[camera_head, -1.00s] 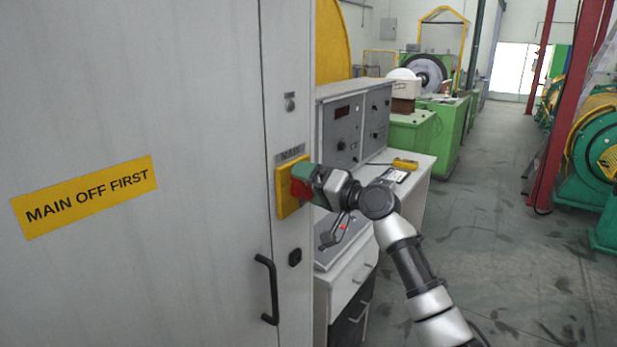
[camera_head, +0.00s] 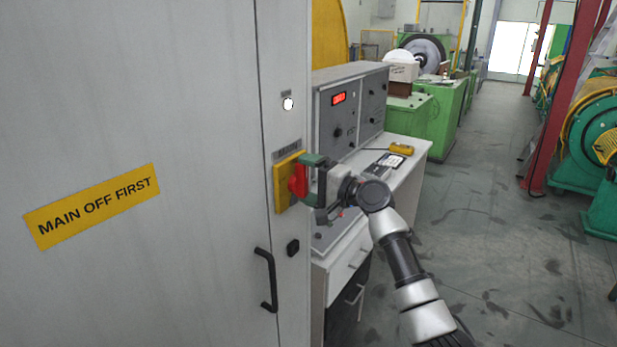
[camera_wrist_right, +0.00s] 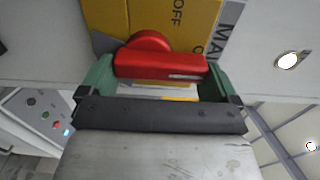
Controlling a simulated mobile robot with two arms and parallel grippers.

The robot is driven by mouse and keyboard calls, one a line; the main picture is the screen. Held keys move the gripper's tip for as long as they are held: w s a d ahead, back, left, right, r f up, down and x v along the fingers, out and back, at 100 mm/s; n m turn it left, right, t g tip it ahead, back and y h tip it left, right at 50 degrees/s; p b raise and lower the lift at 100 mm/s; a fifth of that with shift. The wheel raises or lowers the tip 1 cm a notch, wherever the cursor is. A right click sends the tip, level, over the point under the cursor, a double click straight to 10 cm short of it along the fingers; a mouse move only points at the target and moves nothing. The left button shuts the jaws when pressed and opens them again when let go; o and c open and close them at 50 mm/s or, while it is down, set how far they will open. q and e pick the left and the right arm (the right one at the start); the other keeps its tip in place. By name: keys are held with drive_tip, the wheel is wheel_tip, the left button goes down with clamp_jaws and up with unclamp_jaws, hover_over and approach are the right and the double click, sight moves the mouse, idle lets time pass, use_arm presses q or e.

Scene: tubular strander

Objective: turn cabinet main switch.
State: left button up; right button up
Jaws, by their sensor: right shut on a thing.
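The main switch is a red rotary handle (camera_head: 299,181) on a yellow plate (camera_head: 284,184), fixed to the grey cabinet (camera_head: 150,110) edge under a small "MAIN" label. My right gripper (camera_head: 306,180) is at the handle with its fingers one above the other. In the right wrist view, the red handle (camera_wrist_right: 160,66) lies across between the two green fingers of the right gripper (camera_wrist_right: 160,80), which are shut on it. The word OFF and part of MAIN show on the plates there. My left gripper is not in view.
A lamp (camera_head: 288,103) above the switch shines white. A black door handle (camera_head: 266,280) and a lock (camera_head: 292,247) are below it. A desk with a control box (camera_head: 352,112) stands right behind my arm; its display is lit red. The aisle floor (camera_head: 480,240) is clear.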

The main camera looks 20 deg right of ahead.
idle(0.4)
drive_tip(key=o, duration=0.6)
drive_tip(key=b+v, duration=0.4)
drive_tip(key=v, duration=0.7)
drive_tip(key=shift+w+f, duration=0.1)
drive_tip(key=shift+w, duration=0.05)
